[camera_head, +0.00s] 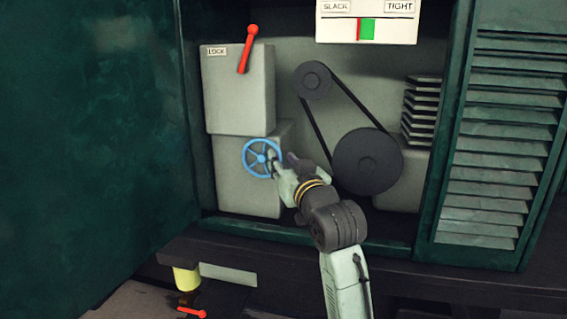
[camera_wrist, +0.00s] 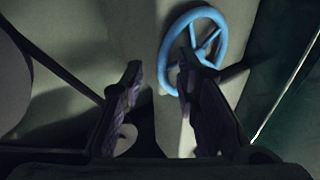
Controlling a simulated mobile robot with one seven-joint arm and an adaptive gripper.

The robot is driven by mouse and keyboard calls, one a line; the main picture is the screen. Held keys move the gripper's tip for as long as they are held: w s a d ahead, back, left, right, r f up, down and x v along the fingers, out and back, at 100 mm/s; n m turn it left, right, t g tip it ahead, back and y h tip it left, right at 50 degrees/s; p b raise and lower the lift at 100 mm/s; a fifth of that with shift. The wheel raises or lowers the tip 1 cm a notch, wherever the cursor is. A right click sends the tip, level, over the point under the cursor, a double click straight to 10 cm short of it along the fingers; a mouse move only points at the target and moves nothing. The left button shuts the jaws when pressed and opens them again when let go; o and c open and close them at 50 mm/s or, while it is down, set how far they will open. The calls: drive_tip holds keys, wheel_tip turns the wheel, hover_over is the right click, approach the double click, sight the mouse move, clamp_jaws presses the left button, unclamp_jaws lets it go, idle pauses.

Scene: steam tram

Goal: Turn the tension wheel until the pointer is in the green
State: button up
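The blue tension wheel (camera_head: 246,158) is mounted on the front of a grey housing inside the open cabinet. It also shows in the wrist view (camera_wrist: 221,43), with rim and spokes visible. My gripper (camera_head: 279,163) is at the wheel's right side. Contact cannot be told. The white gauge (camera_head: 335,29) reads SLACK at left and TIGHT at right. Its red pointer (camera_head: 358,29) stands at the left edge of the green band (camera_head: 368,29).
A red lever (camera_head: 248,48) beside a LOCK label is on the upper grey box (camera_head: 238,95). A belt joins a small pulley (camera_head: 312,80) and a large pulley (camera_head: 367,161) just right of my gripper. A green door (camera_head: 95,150) and louvred panel (camera_head: 505,130) flank the opening.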

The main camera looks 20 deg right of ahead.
drive_tip(key=shift+a, duration=0.1)
drive_tip(key=s, duration=1.2)
drive_tip(key=shift+f, duration=0.45)
drive_tip(key=shift+c, duration=0.2)
